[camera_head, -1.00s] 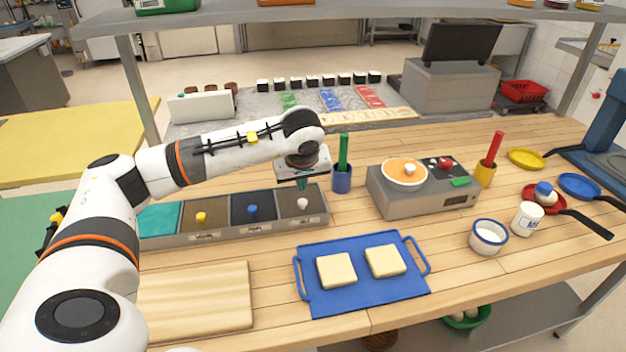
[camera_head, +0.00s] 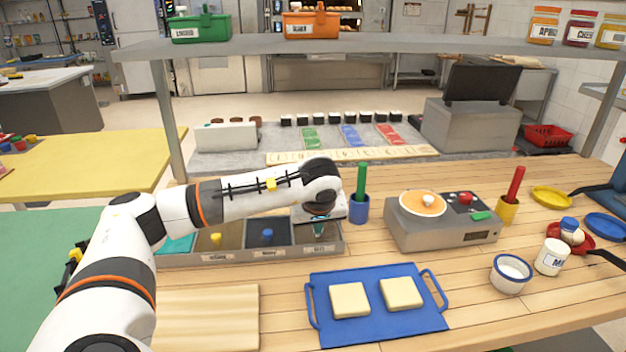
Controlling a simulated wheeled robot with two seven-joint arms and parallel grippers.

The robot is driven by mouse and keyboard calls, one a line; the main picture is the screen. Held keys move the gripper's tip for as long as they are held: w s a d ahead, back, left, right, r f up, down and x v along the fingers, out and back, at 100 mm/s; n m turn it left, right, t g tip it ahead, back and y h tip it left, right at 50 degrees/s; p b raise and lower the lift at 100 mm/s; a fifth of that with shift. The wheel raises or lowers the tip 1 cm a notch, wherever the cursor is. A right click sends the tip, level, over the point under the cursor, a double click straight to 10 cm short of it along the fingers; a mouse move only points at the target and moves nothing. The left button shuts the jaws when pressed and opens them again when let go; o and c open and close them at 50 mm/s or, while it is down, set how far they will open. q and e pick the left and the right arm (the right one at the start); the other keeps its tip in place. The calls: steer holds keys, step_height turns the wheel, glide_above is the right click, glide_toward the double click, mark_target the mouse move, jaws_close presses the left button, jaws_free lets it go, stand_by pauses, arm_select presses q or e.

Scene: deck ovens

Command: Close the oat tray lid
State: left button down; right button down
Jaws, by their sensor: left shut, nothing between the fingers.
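A long grey tray unit (camera_head: 270,254) with several compartments stands on the wooden counter, with small labels on its front that are too small to read. One dark compartment has a yellow knob (camera_head: 216,239), the one to its right a blue knob (camera_head: 267,235). A teal part (camera_head: 177,244) shows at the left end, partly behind my arm. I cannot tell which lid is the oat one. My right gripper is not in view.
A blue cup with a green stick (camera_head: 361,205) stands close right of my gripper. A grey device (camera_head: 440,232) is further right. A blue board (camera_head: 375,330) with two pale slabs lies in front. A shelf (camera_head: 380,46) spans above.

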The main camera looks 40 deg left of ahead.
arm_select(q)
steer(key=shift+r+p, duration=0.35)
steer(key=shift+r, duration=0.05)
step_height(320, 180, up, 3)
steer(key=shift+a+p, duration=0.1)
steer(key=shift+p, duration=1.05)
steer(key=s+d+r+b, duration=0.1)
steer(key=s+d+r, duration=0.4)
steer(key=r, duration=0.2)
steer(key=shift+s+d+b, duration=0.2)
steer(key=shift+b, duration=0.1)
